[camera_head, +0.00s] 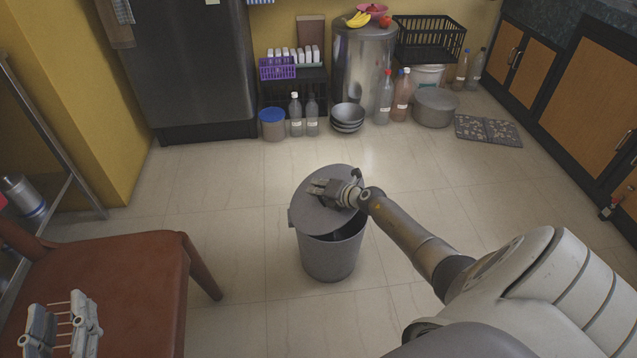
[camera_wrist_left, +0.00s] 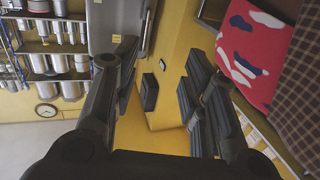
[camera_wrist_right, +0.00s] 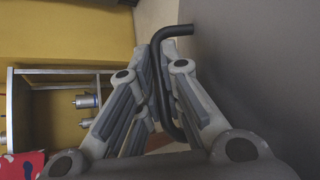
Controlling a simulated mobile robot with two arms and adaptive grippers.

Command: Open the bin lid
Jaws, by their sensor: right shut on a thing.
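A grey round bin (camera_head: 332,257) stands on the floor in the middle of the head view. Its grey lid (camera_head: 316,213) sits off the rim toward the upper left and looks tilted. A strip of the dark inside shows at the front right. My right gripper (camera_head: 322,188) is over the lid, shut on its black handle (camera_wrist_right: 171,34), which runs between the fingers in the right wrist view. The grey lid surface (camera_wrist_right: 255,65) fills the right of that view. My left gripper (camera_head: 68,312) is at the lower left, open and empty; its fingers are apart in the left wrist view (camera_wrist_left: 163,65).
A brown chair (camera_head: 120,280) stands left of the bin, near my left gripper. A steel canister (camera_head: 362,70), bottles and bowls (camera_head: 347,115) line the back wall. Cabinets (camera_head: 572,82) stand at the right. The tiled floor around the bin is clear.

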